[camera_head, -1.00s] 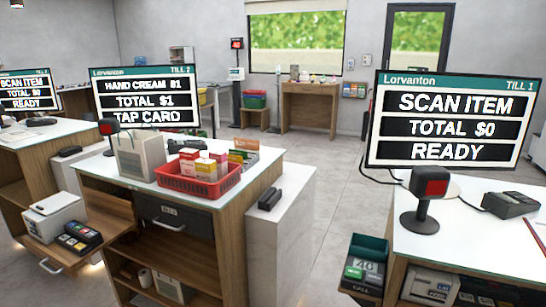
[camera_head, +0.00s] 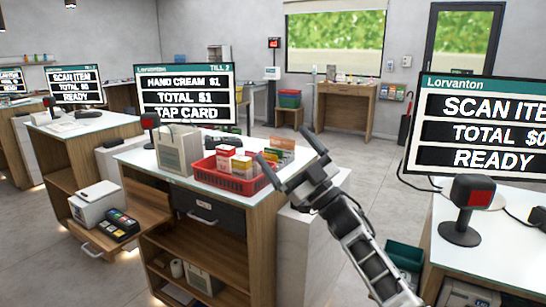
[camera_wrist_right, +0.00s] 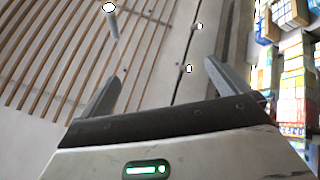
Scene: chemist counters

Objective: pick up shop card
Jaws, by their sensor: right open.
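I cannot make out a shop card in either view. The Till 2 screen (camera_head: 184,96) reads hand cream $1, total $1, tap card. A card terminal (camera_head: 118,222) with coloured keys sits on a low wooden shelf at the left, beside a white printer (camera_head: 97,203). My right gripper (camera_head: 289,150) is raised in front of the Till 2 counter, its jaws apart and nothing seen between them. In the right wrist view its open fingers (camera_wrist_right: 162,74) face a slatted surface. My left gripper is out of view.
The Till 2 counter (camera_head: 142,160) bears a red basket (camera_head: 208,176) of boxes and a pale bag (camera_head: 180,146). The Till 1 counter (camera_head: 490,252) with a scanner (camera_head: 470,208) stands at the right. Open floor (camera_head: 345,150) lies behind. Shelved goods (camera_wrist_right: 290,80) show in the wrist view.

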